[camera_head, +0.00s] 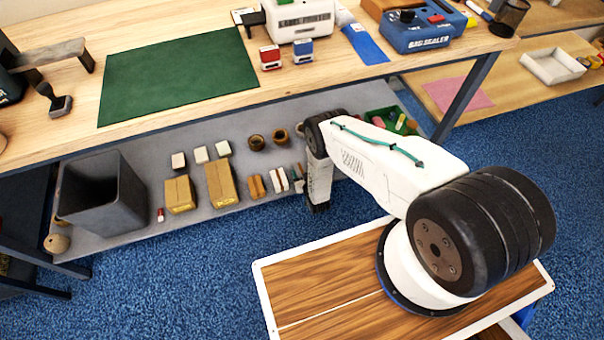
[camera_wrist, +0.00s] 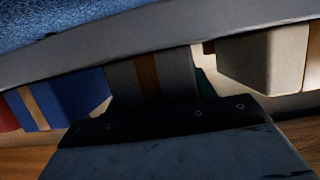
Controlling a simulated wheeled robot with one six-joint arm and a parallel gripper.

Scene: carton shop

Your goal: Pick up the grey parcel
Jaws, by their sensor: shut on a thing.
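The grey parcel (camera_wrist: 181,75), with a brown band of tape, shows in the wrist view just beyond the dark plate of my gripper (camera_wrist: 170,128). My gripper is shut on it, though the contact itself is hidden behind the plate. In the head view my gripper (camera_head: 318,206) points down at the front edge of the lower shelf, and I cannot make out the grey parcel there.
In the wrist view a blue parcel (camera_wrist: 70,98) with tan tape is on the left and a pale box (camera_wrist: 262,62) on the right. The lower shelf (camera_head: 225,128) holds a dark bin (camera_head: 105,195), cartons (camera_head: 221,184) and a green crate (camera_head: 412,122). The worktop overhangs it.

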